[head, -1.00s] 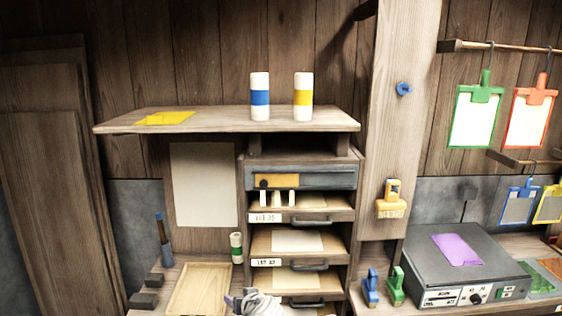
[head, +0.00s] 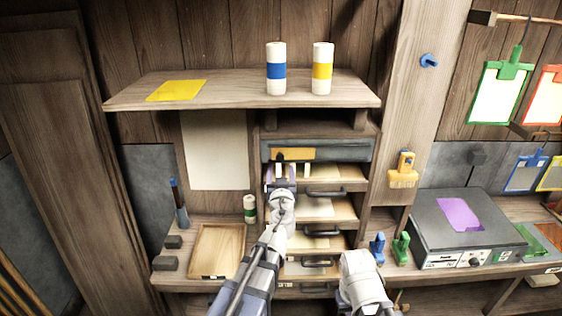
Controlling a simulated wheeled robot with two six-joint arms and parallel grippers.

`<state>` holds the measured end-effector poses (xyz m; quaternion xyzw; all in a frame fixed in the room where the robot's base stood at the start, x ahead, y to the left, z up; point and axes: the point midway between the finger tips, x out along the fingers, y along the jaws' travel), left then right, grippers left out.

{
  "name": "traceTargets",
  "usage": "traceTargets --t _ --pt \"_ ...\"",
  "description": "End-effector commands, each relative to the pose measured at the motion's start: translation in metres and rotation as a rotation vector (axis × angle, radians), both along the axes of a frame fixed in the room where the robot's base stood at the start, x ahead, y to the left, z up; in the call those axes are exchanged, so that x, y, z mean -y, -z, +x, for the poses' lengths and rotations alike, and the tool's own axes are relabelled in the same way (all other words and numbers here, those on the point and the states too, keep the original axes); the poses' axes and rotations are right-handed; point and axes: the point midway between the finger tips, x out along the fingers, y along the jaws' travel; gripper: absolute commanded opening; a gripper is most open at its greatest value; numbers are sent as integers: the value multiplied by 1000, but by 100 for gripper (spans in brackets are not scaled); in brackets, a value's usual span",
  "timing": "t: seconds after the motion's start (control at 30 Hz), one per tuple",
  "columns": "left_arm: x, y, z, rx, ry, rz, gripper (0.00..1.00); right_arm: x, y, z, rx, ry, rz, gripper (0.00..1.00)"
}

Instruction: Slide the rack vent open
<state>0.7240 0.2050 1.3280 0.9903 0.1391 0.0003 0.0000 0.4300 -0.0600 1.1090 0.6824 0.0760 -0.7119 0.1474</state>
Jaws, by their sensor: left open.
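The rack vent (head: 345,150) is a grey strip across the top of the wooden drawer rack. Its orange slide plate (head: 300,154) sits at the left part of the strip, with a dark knob (head: 279,156) near the plate's left end. My left gripper (head: 281,171) is open in front of the rack, its fingertips at or just below the knob in the picture. I cannot tell whether they touch it. The gripper hides part of the shelf below. A white part of my right arm shows at the bottom, but its fingers do not.
Drawers with dark handles (head: 324,191) lie below. A wooden post (head: 405,110) stands right of the rack.

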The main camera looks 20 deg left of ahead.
Motion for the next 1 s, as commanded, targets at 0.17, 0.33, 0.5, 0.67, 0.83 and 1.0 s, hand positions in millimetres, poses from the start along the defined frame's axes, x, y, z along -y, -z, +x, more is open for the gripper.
traceTargets --t 0.17,0.33,0.5,0.67,0.83,1.0 --pt "-7 0 29 0 -2 0 66 0 0 0 0 0 0 0" --pt "-15 0 53 0 -1 0 66 0 0 0 0 0 0 0" --pt "-17 0 60 0 -1 0 66 0 0 0 0 0 0 0" --pt "-17 0 59 0 -1 0 66 0 0 0 0 0 0 0" --pt "-17 0 59 0 -1 0 51 0 0 0 0 0 0 0" --pt "-17 0 59 0 -1 0 32 0 0 0 0 0 0 0"
